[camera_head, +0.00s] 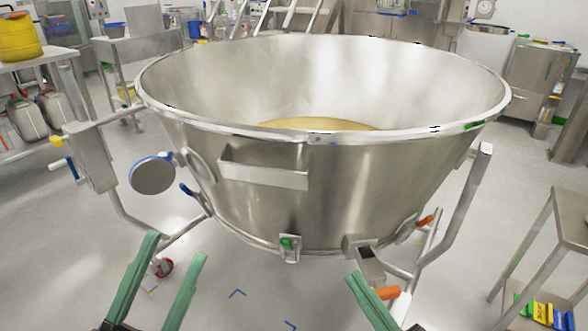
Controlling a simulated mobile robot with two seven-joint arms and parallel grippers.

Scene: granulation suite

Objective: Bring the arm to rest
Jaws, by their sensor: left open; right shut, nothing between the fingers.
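My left gripper (175,246) shows at the bottom left of the head view. Its two green fingers stand well apart with bare floor between them, and it is open and empty. My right gripper (358,282) shows at the bottom, right of centre. Its green fingers are shut together with nothing between them. Both grippers appear in front of and below a large steel bowl (330,185), and neither visibly holds it. The rest of both arms is mostly out of view.
The bowl holds tan material (318,124) and stands on a tubular frame (465,205). A steel table (572,215) stands at the right. A bench (40,58) with a yellow container (18,36) is at the far left. The floor between my grippers is clear.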

